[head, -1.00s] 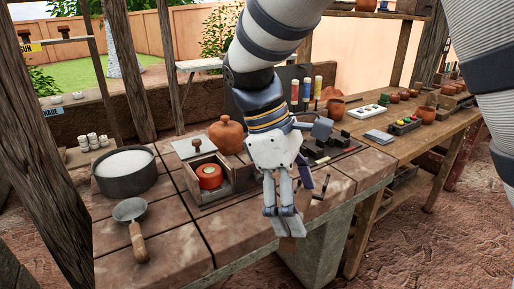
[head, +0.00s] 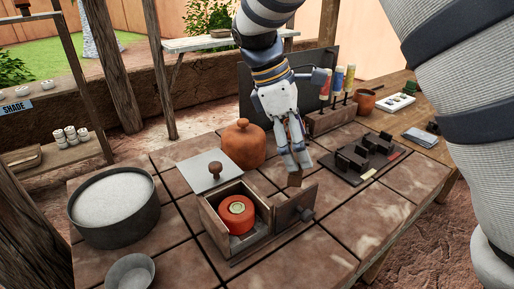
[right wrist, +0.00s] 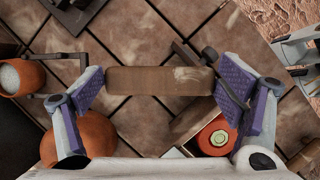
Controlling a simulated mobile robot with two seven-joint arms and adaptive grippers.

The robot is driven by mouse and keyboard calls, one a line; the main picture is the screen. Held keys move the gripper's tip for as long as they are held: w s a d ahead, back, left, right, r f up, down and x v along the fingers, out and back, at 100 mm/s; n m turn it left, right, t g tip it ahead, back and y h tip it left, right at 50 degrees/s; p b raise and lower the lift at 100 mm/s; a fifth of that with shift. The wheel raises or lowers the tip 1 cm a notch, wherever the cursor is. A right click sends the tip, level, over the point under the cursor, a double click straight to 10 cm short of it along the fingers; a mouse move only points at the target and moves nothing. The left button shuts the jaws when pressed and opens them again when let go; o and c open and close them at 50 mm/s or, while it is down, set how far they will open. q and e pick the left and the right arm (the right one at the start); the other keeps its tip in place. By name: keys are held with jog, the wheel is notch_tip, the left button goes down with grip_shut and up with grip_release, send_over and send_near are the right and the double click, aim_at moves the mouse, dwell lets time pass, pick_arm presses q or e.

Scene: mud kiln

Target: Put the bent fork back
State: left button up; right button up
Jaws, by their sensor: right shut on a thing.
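In the head view a short brown piece of this handle (head: 295,179) shows below the fingertips. Thin dark bent prongs (right wrist: 57,57) show beyond the left finger in the right wrist view; the finger hides where they join the handle. My left gripper is not in view.
The box holds a red round thing (head: 235,213). A terracotta jar (head: 244,145) stands behind it. A pan of white powder (head: 116,207) stands left. Bare bricks lie front right.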

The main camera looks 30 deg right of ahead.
jog(key=w+d+f, duration=0.1)
jog(key=f, duration=0.2)
jog(key=w+d+f+b, duration=0.1)
jog(key=f, duration=0.2)
jog(key=w+d+f, duration=0.1)
jog(key=w+f, duration=0.1)
jog(key=f, duration=0.1)
jog(key=shift+d+f, duration=0.1)
jog(key=shift+f, duration=0.25)
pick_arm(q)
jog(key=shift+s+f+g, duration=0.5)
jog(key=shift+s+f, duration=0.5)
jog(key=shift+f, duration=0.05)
pick_arm(e)
jog(key=shift+s+r, duration=0.1)
jog(key=o, duration=1.5)
jog(key=shift+f, duration=0.2)
pick_arm(q)
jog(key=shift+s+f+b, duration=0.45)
jog(key=shift+b, duration=0.05)
pick_arm(e)
jog(key=v, duration=1.2)
jog(key=shift+r, duration=0.15)
